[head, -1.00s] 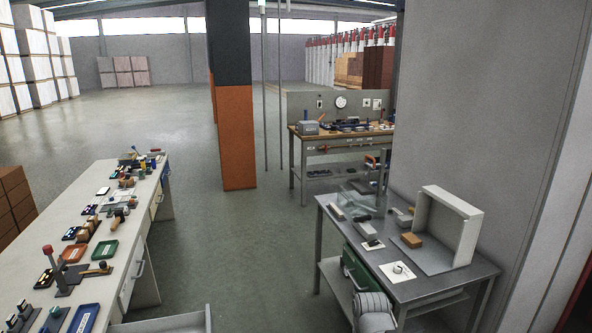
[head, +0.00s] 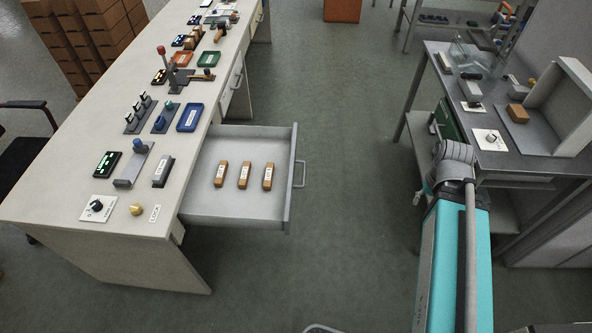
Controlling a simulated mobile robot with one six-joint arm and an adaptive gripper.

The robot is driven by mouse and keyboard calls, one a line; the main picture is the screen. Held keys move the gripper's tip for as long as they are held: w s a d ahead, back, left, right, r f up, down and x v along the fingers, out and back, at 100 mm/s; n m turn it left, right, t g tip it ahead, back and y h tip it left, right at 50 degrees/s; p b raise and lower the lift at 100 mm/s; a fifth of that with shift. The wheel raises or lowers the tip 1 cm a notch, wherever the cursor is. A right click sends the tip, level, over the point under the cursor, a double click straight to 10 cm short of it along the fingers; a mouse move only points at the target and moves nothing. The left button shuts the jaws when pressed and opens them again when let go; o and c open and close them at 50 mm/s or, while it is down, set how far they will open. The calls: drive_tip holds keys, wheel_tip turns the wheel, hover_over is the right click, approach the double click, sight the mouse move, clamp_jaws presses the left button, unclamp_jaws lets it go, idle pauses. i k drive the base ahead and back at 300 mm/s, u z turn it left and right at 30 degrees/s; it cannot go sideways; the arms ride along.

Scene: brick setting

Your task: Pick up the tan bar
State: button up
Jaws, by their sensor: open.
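Three tan-brown bars lie side by side in an open grey drawer (head: 213,205) of the long bench: a left bar (head: 221,173), a middle bar (head: 244,175) and a right bar (head: 267,176). Each bar has a white label, too small to read. The bars are apart from one another. I cannot tell from the look alone which of them is the tan bar. My gripper is not in view; only my teal column and grey arm parts show at the right, well apart from the drawer.
The long bench (head: 75,206) at left carries switches, buttons, small trays and a yellow knob (head: 136,209). A grey metal table (head: 464,117) at right holds a tan block (head: 518,113) by a white open box (head: 562,98). The floor (head: 330,240) between is clear.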

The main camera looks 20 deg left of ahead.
sight(223, 168)
drive_tip(key=z, duration=0.05)
drive_tip(key=i, duration=1)
drive_tip(key=u, duration=1.55)
